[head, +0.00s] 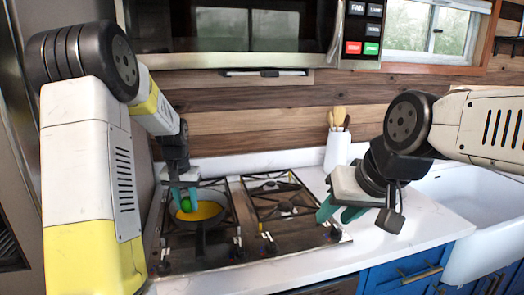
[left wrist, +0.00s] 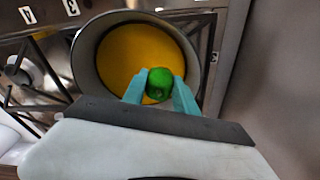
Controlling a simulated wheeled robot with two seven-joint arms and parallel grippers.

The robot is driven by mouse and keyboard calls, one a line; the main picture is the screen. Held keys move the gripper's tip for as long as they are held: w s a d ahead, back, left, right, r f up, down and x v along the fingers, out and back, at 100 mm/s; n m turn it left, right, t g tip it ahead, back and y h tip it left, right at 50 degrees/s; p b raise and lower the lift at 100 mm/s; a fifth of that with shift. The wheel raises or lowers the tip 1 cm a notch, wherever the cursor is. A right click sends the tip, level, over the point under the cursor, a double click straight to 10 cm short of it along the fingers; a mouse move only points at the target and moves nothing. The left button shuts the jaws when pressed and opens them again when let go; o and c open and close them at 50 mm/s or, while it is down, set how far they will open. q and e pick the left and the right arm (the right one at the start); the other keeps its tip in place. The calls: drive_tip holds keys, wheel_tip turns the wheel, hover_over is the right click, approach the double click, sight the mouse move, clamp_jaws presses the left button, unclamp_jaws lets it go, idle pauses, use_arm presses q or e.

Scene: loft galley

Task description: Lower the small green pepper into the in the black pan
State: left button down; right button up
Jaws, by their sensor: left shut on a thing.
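The small green pepper (head: 186,205) is held between the teal fingertips of my left gripper (head: 184,197), which is shut on it. In the left wrist view the pepper (left wrist: 159,84) sits between the fingertips (left wrist: 160,92), over the pan's opening. The black pan (head: 201,222) stands on the left of the stove, its inside bottom yellow-orange. The pan's rim (left wrist: 82,50) surrounds the pepper in the left wrist view. I cannot tell how high above the pan's bottom the pepper is. My right gripper (head: 338,213) is above the stove's right edge, its teal fingers apart and empty.
The gas stove (head: 215,255) with black grates is set in a white counter (head: 400,235). A white holder (head: 337,151) with wooden utensils stands at the back. A white sink (head: 480,205) is at right. A microwave (head: 240,35) hangs above.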

sight(186, 199)
use_arm(q)
drive_tip(key=shift+f, duration=0.85)
idle(0.3)
drive_tip(key=c, duration=0.9)
unclamp_jaws()
drive_tip(key=r, duration=0.5)
drive_tip(key=s+r, duration=0.1)
drive_tip(key=r, duration=0.1)
drive_tip(key=shift+s+r, duration=0.1)
drive_tip(key=shift+r, duration=0.15)
drive_tip(key=s+d+r+t, duration=0.1)
drive_tip(key=s+d+r, duration=0.2)
drive_tip(key=s, duration=0.5)
drive_tip(key=s+d+r+t+h, duration=0.1)
drive_tip(key=s+d+r+t, duration=0.1)
drive_tip(key=s, duration=0.7)
drive_tip(key=s+d+r+t+h, duration=0.1)
drive_tip(key=s+d+r, duration=0.3)
drive_tip(key=s, duration=0.4)
drive_tip(key=shift+s+d, duration=0.3)
drive_tip(key=shift+s, duration=0.05)
